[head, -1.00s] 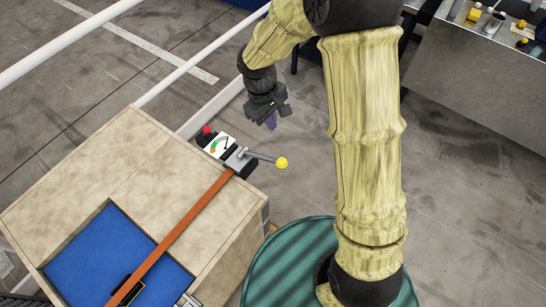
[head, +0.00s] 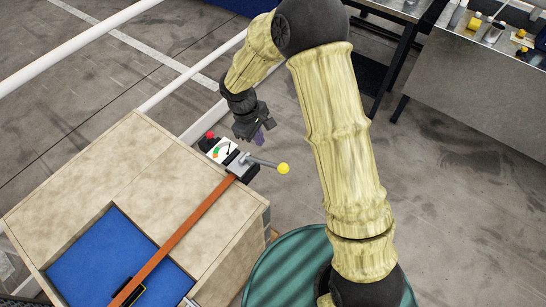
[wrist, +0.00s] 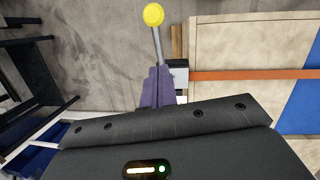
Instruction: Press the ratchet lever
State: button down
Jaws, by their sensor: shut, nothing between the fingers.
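The ratchet lever (head: 264,162) is a grey rod with a yellow ball knob (head: 283,168). It sticks out to the right from a grey ratchet block (head: 239,166) at the edge of a wooden box. My gripper (head: 263,139) is just behind the lever in the head view, its purple fingers pointing down. In the wrist view my gripper (wrist: 157,75) has its fingers together with nothing between them. The lever's rod (wrist: 157,45) rises past the fingertips there to the yellow knob (wrist: 153,15). I cannot tell whether fingers and lever touch.
An orange strap (head: 185,227) runs from the ratchet across the wooden box (head: 95,165), over a blue recess (head: 100,255). A gauge (head: 220,150) and a red button (head: 210,135) sit beside the ratchet. White rails (head: 185,70) pass behind. A metal bench (head: 480,75) stands back right.

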jog(key=p, duration=0.2)
send_near(277, 166)
notch_tip(277, 166, down, 3)
jog(key=a, duration=0.2)
jog(key=d+f, duration=0.1)
jog(key=d+f+p, duration=0.1)
jog(key=d, duration=0.1)
jog(key=shift+s, duration=0.15)
jog(key=shift+f, duration=0.15)
jog(key=shift+d, duration=0.1)
